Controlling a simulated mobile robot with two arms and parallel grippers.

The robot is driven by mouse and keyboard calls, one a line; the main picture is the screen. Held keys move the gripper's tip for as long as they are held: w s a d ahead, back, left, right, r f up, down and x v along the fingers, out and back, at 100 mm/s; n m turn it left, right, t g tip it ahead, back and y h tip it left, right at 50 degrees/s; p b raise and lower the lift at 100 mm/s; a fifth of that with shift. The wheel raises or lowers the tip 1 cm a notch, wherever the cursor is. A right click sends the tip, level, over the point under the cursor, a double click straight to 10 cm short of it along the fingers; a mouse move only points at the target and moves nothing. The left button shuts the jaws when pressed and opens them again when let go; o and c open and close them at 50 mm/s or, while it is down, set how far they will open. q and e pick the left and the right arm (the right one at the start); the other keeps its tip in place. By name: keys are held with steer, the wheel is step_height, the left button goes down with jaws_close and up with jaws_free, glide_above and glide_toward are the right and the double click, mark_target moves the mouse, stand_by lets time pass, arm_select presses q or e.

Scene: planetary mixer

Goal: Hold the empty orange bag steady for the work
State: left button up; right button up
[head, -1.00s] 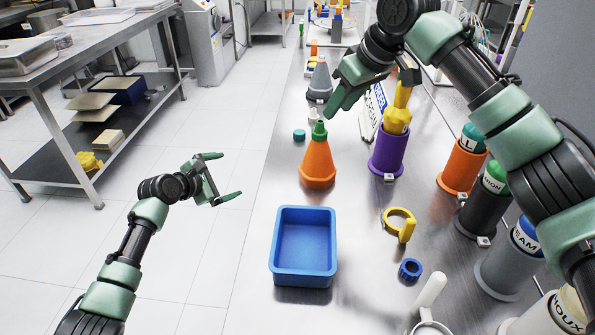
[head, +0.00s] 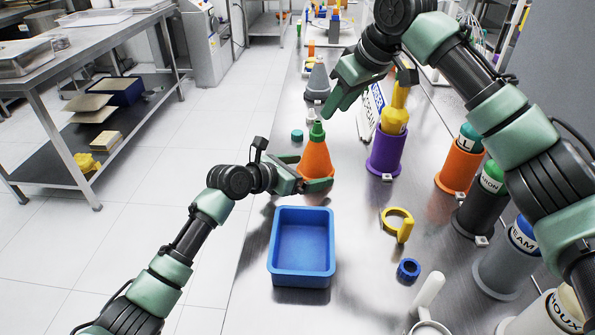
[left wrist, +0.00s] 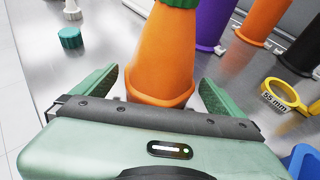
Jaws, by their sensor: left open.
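The orange bag (head: 315,154) is cone-shaped with a green tip pointing up. It stands upright on the steel table and also shows in the left wrist view (left wrist: 165,55). My left gripper (head: 312,174) is open at the bag's lower part. In the left wrist view its two fingers (left wrist: 155,92) lie on either side of the bag's wide base, with a gap on each side. In the head view the gripper hides part of the base. My right gripper (head: 347,84) is above the table, beyond and right of the bag; its jaw opening is not clear.
A blue tray (head: 303,270) sits just in front of the bag. A purple holder with a yellow bag (head: 394,117) stands to the right. A yellow ring (head: 404,229) and a blue ring (head: 408,270) lie nearby. A teal cap (head: 297,135) lies behind left.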

mark_target(316, 169)
arm_select(q)
steer(key=shift+x, duration=1.85)
steer(key=c, duration=1.4)
